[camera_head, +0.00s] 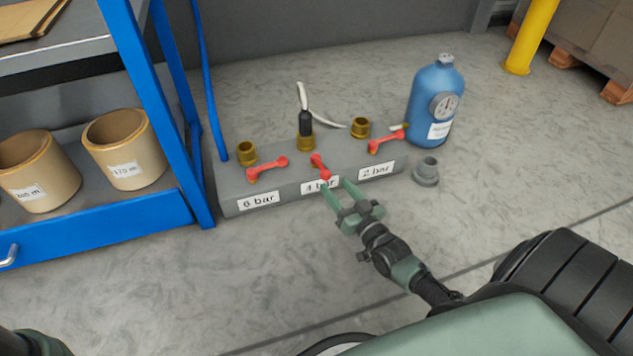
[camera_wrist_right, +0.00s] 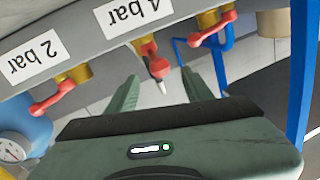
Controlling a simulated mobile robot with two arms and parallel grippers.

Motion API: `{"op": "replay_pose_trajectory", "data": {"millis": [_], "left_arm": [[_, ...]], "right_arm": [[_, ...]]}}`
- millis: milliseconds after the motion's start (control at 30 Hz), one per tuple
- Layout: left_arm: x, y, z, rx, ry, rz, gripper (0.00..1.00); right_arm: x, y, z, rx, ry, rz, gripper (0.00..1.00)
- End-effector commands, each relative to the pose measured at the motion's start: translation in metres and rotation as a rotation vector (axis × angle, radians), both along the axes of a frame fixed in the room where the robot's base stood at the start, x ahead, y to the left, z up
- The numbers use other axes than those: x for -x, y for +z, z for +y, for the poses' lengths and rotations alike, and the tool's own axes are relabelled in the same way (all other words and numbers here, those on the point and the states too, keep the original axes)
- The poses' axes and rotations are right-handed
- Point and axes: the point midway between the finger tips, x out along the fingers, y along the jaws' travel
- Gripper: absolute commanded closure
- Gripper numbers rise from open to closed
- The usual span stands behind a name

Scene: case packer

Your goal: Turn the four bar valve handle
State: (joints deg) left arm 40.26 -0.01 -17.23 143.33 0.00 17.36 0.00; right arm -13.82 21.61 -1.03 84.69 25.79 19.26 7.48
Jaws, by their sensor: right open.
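The red four bar valve handle (camera_head: 320,166) is on the grey manifold block (camera_head: 235,185), above the "4 bar" label (camera_head: 319,186). It points toward the block's front, while the red 6 bar handle (camera_head: 267,168) and 2 bar handle (camera_head: 386,141) lie more sideways. My right gripper (camera_head: 340,184) is open in front of the block. In the right wrist view the four bar handle (camera_wrist_right: 155,64) shows between my right fingertips (camera_wrist_right: 158,77), with gaps on both sides. My left gripper is out of view.
A blue gas bottle (camera_head: 434,108) with a gauge stands right of the block, near a grey fitting (camera_head: 427,173). A blue shelf frame (camera_head: 165,110) with tan rolls (camera_head: 122,148) stands close on the left. A white hose (camera_head: 301,95) rises behind the four bar handle. Floor in front is clear.

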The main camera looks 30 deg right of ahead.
Motion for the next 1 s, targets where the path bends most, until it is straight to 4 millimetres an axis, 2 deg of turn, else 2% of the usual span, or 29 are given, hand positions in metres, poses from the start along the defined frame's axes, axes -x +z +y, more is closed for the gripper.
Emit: {"op": "replay_pose_trajectory", "data": {"millis": [100,333,500,733,767,933,1000], "left_arm": [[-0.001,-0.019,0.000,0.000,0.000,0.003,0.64],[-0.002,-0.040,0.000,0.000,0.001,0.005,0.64],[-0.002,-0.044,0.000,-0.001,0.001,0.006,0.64],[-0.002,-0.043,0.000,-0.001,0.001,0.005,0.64],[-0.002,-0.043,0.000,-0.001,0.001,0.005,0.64],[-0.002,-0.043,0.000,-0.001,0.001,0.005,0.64],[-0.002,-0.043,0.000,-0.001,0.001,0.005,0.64]], "right_arm": [[-0.021,-0.004,-0.001,0.000,0.000,-0.005,0.49],[-0.054,-0.003,-0.002,0.001,0.000,-0.003,0.49],[-0.064,-0.001,-0.002,0.001,0.000,0.000,0.49],[-0.065,0.000,-0.002,0.001,0.000,0.002,0.49],[-0.065,0.000,-0.002,0.001,0.000,0.002,0.52],[-0.065,0.000,-0.002,0.001,0.001,0.002,0.99],[-0.065,0.000,-0.002,0.001,0.001,0.002,1.00]]}}
